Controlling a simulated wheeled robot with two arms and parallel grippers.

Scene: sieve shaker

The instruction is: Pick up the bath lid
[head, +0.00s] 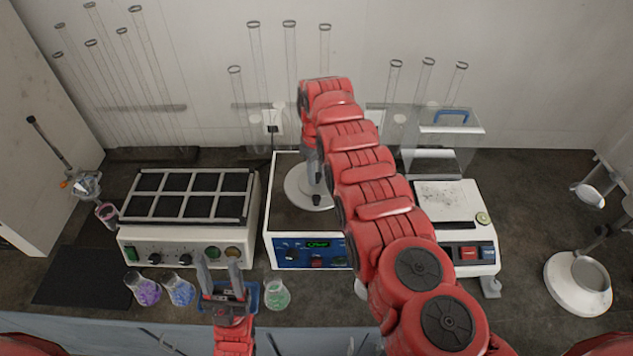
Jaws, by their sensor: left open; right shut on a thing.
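A pale round lid (296,188) shows at the back of the dark top of the white, blue-fronted bath (310,250). My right gripper (316,188) points down over it, shut on it near its middle; the forearm hides part of the grip. I cannot tell whether the lid touches the bath top or is just above it. My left gripper (221,272) is open at the front edge of the bench, fingers apart, in front of the left heater block and over a small blue tray (254,297). I see nothing held between its fingers.
A heater block (185,250) with a gridded dark top stands left of the bath. Flasks with purple (147,292), blue (180,291) and green (277,295) contents stand at the front. A balance (460,225) and a clear box with blue handle (451,117) are at right.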

